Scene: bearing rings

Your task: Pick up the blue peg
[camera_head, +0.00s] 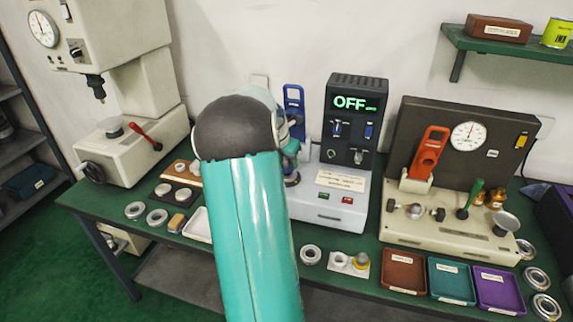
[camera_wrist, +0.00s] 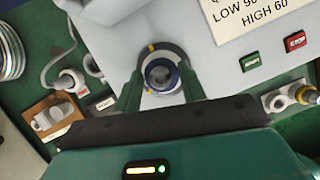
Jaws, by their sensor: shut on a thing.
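The blue peg (camera_wrist: 162,76) shows end-on in the wrist view as a round grey piece with a dark blue band. It sits between the two green fingers of my gripper (camera_wrist: 160,88), which are closed on its sides. A grey ring with a yellow mark lies around or just behind it, on the pale base of the test machine; I cannot tell whether the peg touches it. In the head view my gripper (camera_head: 291,158) is mostly hidden behind my teal arm, over the left part of the machine, and the peg cannot be made out.
The machine (camera_head: 340,195) has a display reading OFF. A blue upright part (camera_head: 294,100) stands close behind my gripper. A gauge fixture (camera_head: 450,220) stands at right, with brown, green and purple trays (camera_head: 452,297) before it. Several metal rings lie on the green bench.

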